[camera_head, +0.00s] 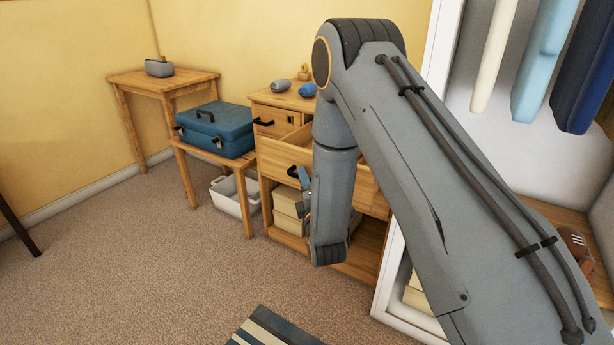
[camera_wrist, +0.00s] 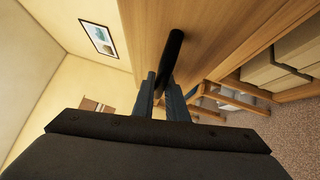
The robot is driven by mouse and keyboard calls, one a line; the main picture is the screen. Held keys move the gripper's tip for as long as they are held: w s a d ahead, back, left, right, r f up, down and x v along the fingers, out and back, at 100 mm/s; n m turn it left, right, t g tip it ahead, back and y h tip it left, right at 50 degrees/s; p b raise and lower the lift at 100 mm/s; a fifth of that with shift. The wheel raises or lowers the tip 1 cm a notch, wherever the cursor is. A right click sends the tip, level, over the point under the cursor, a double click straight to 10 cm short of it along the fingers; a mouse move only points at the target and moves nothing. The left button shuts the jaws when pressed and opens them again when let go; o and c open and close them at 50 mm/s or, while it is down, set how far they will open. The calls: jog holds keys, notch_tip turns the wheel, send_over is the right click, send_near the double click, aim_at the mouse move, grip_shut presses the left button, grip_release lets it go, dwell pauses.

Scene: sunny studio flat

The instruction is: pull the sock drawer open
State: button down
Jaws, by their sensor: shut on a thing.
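The wooden dresser (camera_head: 273,104) stands against the back wall, partly hidden behind my arm. Its wide middle drawer (camera_head: 275,159) stands partly out, with a gap showing behind its front; I take this as the sock drawer. Its black bar handle (camera_head: 292,171) also shows in the wrist view (camera_wrist: 174,50), against the wooden drawer front (camera_wrist: 205,35). My gripper (camera_wrist: 162,100) is shut on this handle, a finger on either side. In the head view my gripper (camera_head: 304,182) is small and partly hidden by my arm. The drawer's contents cannot be made out.
A blue case (camera_head: 215,128) lies on a low bench (camera_head: 186,150) left of the dresser, above a white bin (camera_head: 236,194). Boxes (camera_head: 287,201) sit below the drawer. A white wardrobe (camera_head: 393,270) stands right. Carpet in front is clear, with a striped rug (camera_head: 265,330).

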jog(key=shift+a, duration=0.1)
jog(key=c, duration=1.8)
grip_release()
jog(key=shift+o, duration=0.2)
jog(key=v, duration=0.8)
jog(key=shift+w, duration=0.1)
